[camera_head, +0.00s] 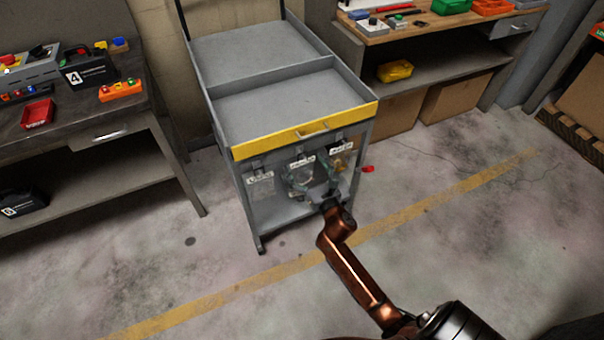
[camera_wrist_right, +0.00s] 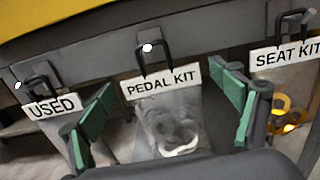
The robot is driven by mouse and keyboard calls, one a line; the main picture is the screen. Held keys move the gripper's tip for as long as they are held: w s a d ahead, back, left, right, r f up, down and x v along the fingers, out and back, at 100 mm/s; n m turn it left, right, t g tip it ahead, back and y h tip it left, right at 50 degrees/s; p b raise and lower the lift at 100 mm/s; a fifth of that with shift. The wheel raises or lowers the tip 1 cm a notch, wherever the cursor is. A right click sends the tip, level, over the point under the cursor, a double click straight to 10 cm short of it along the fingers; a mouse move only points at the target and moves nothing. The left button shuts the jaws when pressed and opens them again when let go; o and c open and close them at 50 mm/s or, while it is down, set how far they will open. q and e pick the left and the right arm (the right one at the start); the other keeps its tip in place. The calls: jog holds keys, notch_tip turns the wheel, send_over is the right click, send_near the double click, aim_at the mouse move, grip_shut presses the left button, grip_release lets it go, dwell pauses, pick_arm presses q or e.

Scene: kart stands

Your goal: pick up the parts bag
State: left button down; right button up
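Three clear bags with white header labels hang from hooks on the front of a grey cart. The pedal kit bag (camera_head: 299,177) hangs in the middle; in the wrist view the bag (camera_wrist_right: 176,128) shows pale contents. The used bag (camera_head: 260,185) is on the left, also in the wrist view (camera_wrist_right: 54,106). The seat kit bag (camera_head: 342,160) is on the right, with yellow contents in the wrist view (camera_wrist_right: 290,112). My right gripper (camera_head: 322,192) is open, its green-padded fingers (camera_wrist_right: 165,98) on either side of the pedal kit bag. Contact is unclear. My left gripper is out of view.
The cart (camera_head: 262,90) has an empty grey top and a yellow front drawer edge (camera_head: 305,131) above the bags. A workbench (camera_head: 90,130) stands left, another bench (camera_head: 440,30) back right. A small red object (camera_head: 368,169) shows beside the cart. The floor in front is clear.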

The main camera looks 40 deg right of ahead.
jog(key=c, duration=1.4)
jog(key=shift+c, duration=0.4)
jog(key=shift+r, duration=0.15)
